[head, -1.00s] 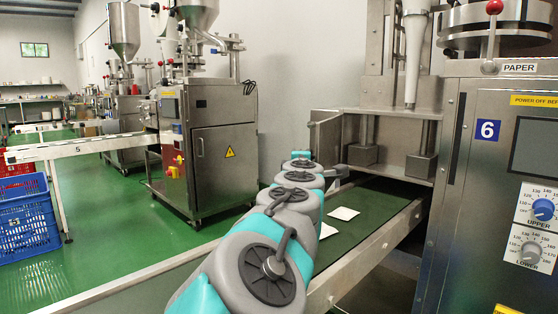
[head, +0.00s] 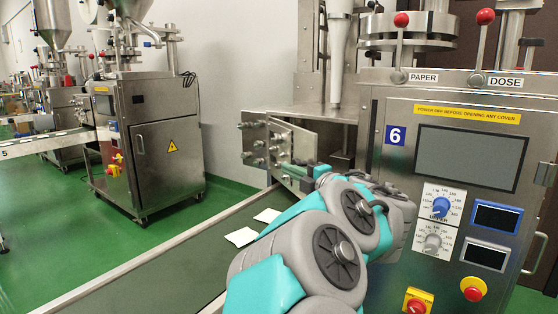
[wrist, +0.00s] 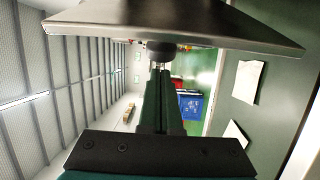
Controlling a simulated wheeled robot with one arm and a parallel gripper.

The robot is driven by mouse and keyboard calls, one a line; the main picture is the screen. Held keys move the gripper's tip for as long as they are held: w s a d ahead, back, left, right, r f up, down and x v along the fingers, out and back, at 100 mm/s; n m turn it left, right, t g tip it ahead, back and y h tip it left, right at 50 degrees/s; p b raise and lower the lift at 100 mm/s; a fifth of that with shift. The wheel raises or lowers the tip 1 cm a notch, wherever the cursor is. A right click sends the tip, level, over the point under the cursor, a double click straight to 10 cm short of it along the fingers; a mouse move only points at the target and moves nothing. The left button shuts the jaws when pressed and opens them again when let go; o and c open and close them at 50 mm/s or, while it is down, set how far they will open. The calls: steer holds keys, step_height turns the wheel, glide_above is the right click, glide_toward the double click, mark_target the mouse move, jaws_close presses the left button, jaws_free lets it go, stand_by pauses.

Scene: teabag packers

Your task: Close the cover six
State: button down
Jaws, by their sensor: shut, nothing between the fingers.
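Machine six carries a blue "6" label (head: 395,135). Its metal cover (head: 297,143) stands open at the left of the machine's housing, over the conveyor, with several round metal knobs beside it. In the wrist view a metal plate (wrist: 175,18), likely the cover, spans the top, with a dark round knob under it. My gripper (wrist: 160,75) is shut and empty, just below that plate.
The green conveyor (head: 165,262) runs past the cover and holds white teabag packets (head: 241,237). Another packing machine (head: 160,140) stands at the left on the green floor. Machine six's control panel (head: 470,150) fills the right. A blue crate (wrist: 191,105) shows in the wrist view.

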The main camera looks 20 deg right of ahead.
steer(key=w+d+p, duration=0.1)
steer(key=d+p, duration=0.4)
steer(key=d, duration=0.8)
steer(key=shift+w+d, duration=0.1)
